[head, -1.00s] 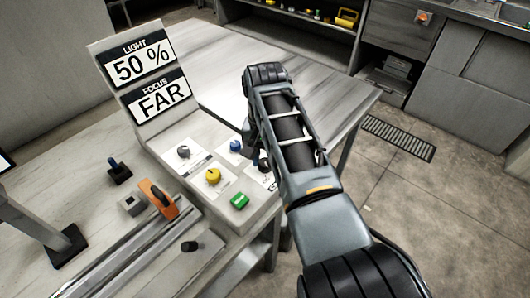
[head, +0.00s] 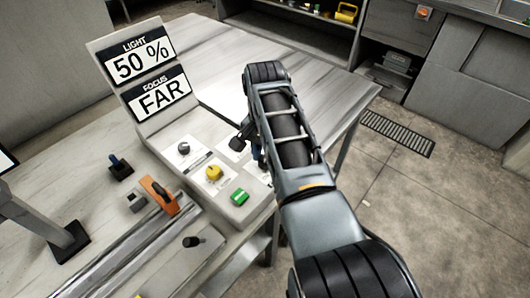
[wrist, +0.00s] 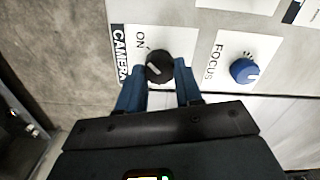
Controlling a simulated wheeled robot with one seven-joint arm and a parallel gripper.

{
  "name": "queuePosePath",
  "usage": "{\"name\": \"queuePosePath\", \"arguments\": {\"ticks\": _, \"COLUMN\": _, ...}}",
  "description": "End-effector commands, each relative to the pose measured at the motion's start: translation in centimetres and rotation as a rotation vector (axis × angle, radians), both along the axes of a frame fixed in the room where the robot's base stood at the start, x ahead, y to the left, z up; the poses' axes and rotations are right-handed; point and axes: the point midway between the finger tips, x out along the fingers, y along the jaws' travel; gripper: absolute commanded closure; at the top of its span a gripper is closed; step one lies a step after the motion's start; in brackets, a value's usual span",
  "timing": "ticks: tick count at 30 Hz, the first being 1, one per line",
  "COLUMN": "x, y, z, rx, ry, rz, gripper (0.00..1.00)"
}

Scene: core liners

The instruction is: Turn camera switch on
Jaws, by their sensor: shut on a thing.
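The camera switch (wrist: 160,66) is a round black knob with a white pointer mark. It sits on a white label reading CAMERA and ON in the wrist view. My gripper (wrist: 160,75) has its blue fingers on either side of the knob and is shut on it. The white pointer lies slantwise on the knob, and the ON mark is printed above and to its left. In the head view my gripper (head: 256,153) is at the right side of the control panel (head: 185,205), and my arm hides the switch there.
A blue FOCUS knob (wrist: 243,71) is close to the right of the switch. The panel also has a grey knob (head: 183,148), a yellow knob (head: 213,173) and a green button (head: 239,197). A display board (head: 150,70) reads LIGHT 50 % and FOCUS FAR.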

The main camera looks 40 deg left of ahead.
Motion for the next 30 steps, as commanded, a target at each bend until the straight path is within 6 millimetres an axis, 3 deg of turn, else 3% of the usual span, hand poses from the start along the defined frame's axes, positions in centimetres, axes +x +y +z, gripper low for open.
{"name": "queuePosePath", "arguments": {"ticks": 2, "x": 0.1, "y": 0.1, "z": 0.2, "rx": 0.004, "ry": -0.004, "rz": -0.001, "gripper": 0.95}}
{"name": "queuePosePath", "arguments": {"ticks": 3, "x": 0.1, "y": 0.1, "z": 0.2, "rx": 0.004, "ry": -0.004, "rz": -0.001, "gripper": 0.62}}
{"name": "queuePosePath", "arguments": {"ticks": 10, "x": 0.1, "y": 0.0, "z": 0.1, "rx": 0.002, "ry": -0.002, "rz": 0.0, "gripper": 0.4}}
{"name": "queuePosePath", "arguments": {"ticks": 20, "x": 0.1, "y": 0.1, "z": 0.6, "rx": 0.002, "ry": -0.003, "rz": 0.001, "gripper": 0.4}}
{"name": "queuePosePath", "arguments": {"ticks": 30, "x": 0.1, "y": 0.1, "z": 5.7, "rx": 0.004, "ry": -0.004, "rz": 0.0, "gripper": 0.4}}
